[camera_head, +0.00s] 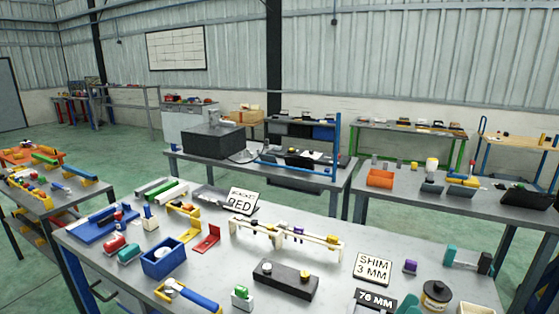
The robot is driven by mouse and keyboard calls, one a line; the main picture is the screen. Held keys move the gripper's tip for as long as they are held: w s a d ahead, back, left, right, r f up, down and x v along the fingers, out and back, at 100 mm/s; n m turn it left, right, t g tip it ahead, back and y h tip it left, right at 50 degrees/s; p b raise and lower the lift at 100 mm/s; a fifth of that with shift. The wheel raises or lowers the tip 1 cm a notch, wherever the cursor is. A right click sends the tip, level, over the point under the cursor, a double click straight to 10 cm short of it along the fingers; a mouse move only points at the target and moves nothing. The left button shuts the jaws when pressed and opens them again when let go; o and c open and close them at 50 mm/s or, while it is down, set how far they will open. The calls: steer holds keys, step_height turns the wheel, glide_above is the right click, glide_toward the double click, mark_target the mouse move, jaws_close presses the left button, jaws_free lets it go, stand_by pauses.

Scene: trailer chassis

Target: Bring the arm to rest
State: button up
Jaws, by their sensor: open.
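My arm and gripper do not show in the head view, so where the arm is and how it is posed cannot be seen. The nearest thing is a grey workbench (220,276) covered with small parts.
Another crowded table (38,205) stands left. More benches stand behind. Green floor (110,155) is clear at back left.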

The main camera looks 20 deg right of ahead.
steer(key=a+f+n+t+y, duration=0.95)
steer(key=n+y, duration=0.25)
steer(key=n, duration=0.4)
steer(key=a+f+n+t+y, duration=0.8)
steer(key=a+n+t+y, duration=0.3)
steer(key=n, duration=0.5)
steer(key=s+a+f+n+g+y, duration=0.3)
steer(key=s+a+f+n+g, duration=0.1)
steer(key=s+a+f, duration=0.2)
steer(key=s+a+f+n+g+y, duration=0.3)
steer(key=s+a+f+n+g, duration=0.1)
steer(key=s+a, duration=0.5)
step_height(320, 180, down, 2)
steer(key=shift+s+a+f+n, duration=0.25)
steer(key=shift+a+n, duration=0.35)
steer(key=shift+a, duration=0.65)
steer(key=shift+r, duration=0.1)
